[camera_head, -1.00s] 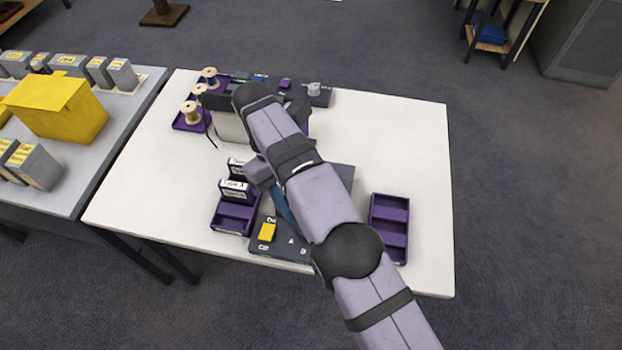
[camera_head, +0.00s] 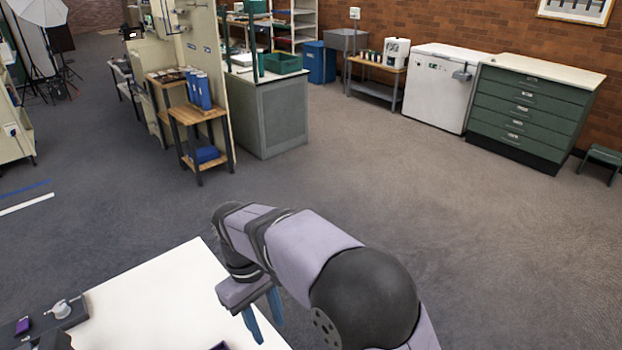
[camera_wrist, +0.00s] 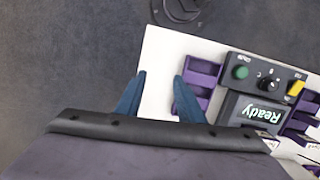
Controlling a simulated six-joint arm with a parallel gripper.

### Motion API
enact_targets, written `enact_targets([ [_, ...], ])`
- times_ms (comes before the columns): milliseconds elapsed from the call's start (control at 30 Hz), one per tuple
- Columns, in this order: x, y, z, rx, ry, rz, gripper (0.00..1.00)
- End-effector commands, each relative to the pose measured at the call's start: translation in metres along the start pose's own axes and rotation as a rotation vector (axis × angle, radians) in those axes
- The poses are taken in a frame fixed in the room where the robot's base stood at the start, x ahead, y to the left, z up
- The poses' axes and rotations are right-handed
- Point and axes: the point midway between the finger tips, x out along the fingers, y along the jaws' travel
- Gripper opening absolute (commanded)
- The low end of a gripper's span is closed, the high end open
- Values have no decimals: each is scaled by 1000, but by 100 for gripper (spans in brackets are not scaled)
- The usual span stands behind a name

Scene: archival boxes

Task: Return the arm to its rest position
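My arm is raised above the white table (camera_head: 170,300), near its right side in the head view. My gripper (camera_head: 264,321) points down with its two blue fingers apart and nothing between them. In the wrist view my gripper (camera_wrist: 159,76) is also open and empty, with floor and a strip of white table beyond the fingers. No object touches the fingers.
In the wrist view, a dark device with a "Ready" screen (camera_wrist: 260,113), a control panel (camera_wrist: 265,78) and a purple tray (camera_wrist: 200,72) are on the table. Cabinets, including a green drawer unit (camera_head: 530,110), stand far off. The floor between is clear.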

Motion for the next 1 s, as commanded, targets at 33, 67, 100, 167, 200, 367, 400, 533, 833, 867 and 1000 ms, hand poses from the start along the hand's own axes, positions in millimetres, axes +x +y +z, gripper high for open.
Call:
enact_targets([
  [33,2,22,19,72,12,-14,35],
  [67,4,33,30,111,21,-20,35],
  [100,7,46,44,162,32,-29,35],
  [167,13,64,68,240,48,-41,35],
  [200,17,74,84,293,59,-48,35],
  [367,38,100,151,502,101,-73,35],
  [400,44,103,167,552,111,-78,35],
  [533,62,106,211,692,138,-89,35],
  [833,86,96,259,856,166,-97,35],
  [867,87,96,260,861,168,-97,35],
  [1000,88,95,262,868,168,-98,35],
])
